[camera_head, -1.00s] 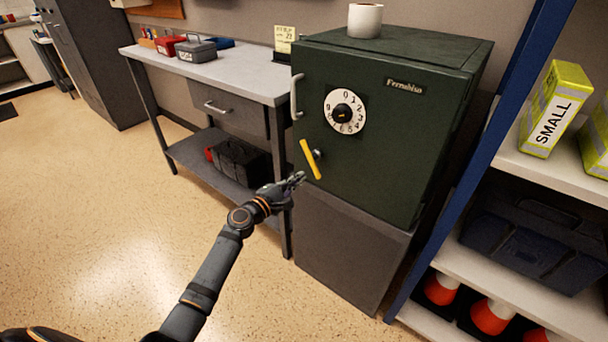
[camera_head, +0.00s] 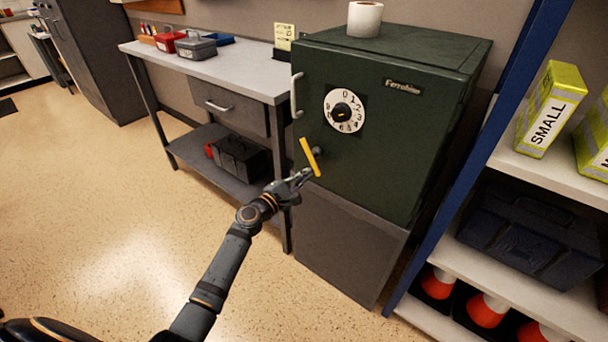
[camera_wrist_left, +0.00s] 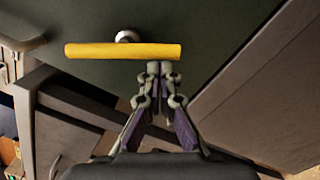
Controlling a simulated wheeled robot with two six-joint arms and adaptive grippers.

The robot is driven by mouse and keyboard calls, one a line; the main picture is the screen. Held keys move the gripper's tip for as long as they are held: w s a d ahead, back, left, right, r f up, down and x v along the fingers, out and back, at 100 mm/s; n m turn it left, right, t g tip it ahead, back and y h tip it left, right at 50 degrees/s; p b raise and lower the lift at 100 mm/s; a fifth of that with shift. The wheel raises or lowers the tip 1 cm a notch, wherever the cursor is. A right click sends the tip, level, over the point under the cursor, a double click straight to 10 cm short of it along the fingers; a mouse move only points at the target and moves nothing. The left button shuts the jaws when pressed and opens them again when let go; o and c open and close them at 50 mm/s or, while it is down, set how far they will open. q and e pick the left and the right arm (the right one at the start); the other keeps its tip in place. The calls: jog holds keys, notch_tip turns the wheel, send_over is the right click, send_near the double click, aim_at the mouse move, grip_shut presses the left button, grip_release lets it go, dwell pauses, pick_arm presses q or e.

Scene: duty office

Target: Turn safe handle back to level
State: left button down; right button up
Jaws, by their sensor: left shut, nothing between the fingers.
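The dark green safe (camera_head: 385,150) stands on a grey base, with a white numbered dial (camera_head: 344,111) on its door. Its yellow handle (camera_head: 310,157) sits below the dial and is tilted steeply, upper end to the left. My left gripper (camera_head: 305,175) is shut and empty, with its fingertips close to the handle's lower end. In the left wrist view the yellow handle (camera_wrist_left: 122,51) lies across the picture on a round metal hub. The shut fingertips (camera_wrist_left: 160,68) are at its right part; I cannot tell whether they touch. My right gripper is not in view.
A grey workbench (camera_head: 225,76) with boxes and a drawer stands left of the safe. A blue-framed shelf (camera_head: 480,160) with yellow packs and orange cones stands close on the right. A white roll (camera_head: 364,19) sits on the safe. The floor at left is clear.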

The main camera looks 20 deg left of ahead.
pick_arm(q)
jog(key=shift+d+n, duration=0.1)
jog(key=shift+n, duration=0.2)
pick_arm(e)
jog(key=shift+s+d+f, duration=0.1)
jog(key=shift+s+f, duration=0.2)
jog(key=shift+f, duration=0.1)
